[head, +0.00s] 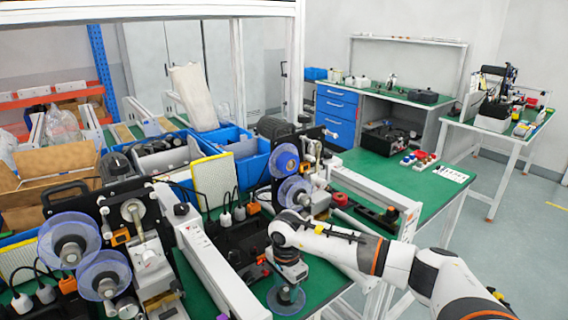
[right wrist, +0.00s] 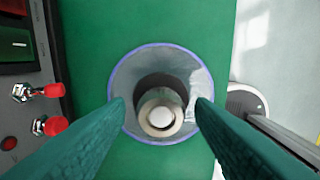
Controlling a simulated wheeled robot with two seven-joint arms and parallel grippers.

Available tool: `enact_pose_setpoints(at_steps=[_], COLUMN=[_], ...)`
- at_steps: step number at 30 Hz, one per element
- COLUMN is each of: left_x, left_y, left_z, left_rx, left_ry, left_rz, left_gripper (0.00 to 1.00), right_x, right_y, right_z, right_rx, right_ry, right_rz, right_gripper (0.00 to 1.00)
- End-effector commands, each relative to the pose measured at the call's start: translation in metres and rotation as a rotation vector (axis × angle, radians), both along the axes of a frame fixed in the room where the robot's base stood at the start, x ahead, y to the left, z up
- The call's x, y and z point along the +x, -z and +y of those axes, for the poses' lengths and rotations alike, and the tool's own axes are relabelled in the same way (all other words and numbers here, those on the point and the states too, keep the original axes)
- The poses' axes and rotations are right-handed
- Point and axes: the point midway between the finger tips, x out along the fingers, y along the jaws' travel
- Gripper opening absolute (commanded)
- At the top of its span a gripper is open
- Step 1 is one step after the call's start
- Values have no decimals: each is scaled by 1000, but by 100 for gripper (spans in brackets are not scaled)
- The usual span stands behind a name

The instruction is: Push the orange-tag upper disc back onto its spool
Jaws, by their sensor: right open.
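My right gripper (head: 288,284) points down at the green table's near edge in the head view. Below it is a clear blue-rimmed disc (head: 284,304) with a grey hub. In the right wrist view, my right gripper (right wrist: 162,103) is open, its fingers on either side of the hub (right wrist: 161,117), over the disc (right wrist: 190,68); contact cannot be told. The left machine carries an upper blue disc (head: 60,232) and a lower one (head: 98,268). The right machine carries an upper disc (head: 283,153) and a lower one (head: 289,187). I cannot tell which has the orange tag. My left gripper is out of view.
Red-capped switches (right wrist: 55,90) stand left of the disc in the right wrist view. A white rail (head: 212,268) runs beside the left machine. Blue bins (head: 250,165) stand behind. The green table (head: 395,172) has some bare surface at the right.

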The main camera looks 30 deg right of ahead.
Motion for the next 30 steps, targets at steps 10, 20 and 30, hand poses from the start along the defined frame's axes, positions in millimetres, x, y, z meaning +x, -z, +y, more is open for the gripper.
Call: enact_pose_setpoints(at_steps=[10, 20, 30], left_x=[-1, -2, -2], left_y=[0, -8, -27], left_z=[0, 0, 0], left_rx=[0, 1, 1], left_ry=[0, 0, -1], left_rz=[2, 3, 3], left_gripper=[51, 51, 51], right_x=[0, 0, 0], right_y=[0, -12, -46], right_z=[0, 0, 0], right_rx=[0, 0, 0], right_ry=[0, 0, 1], right_rz=[1, -1, 0], right_gripper=[13, 2, 2])
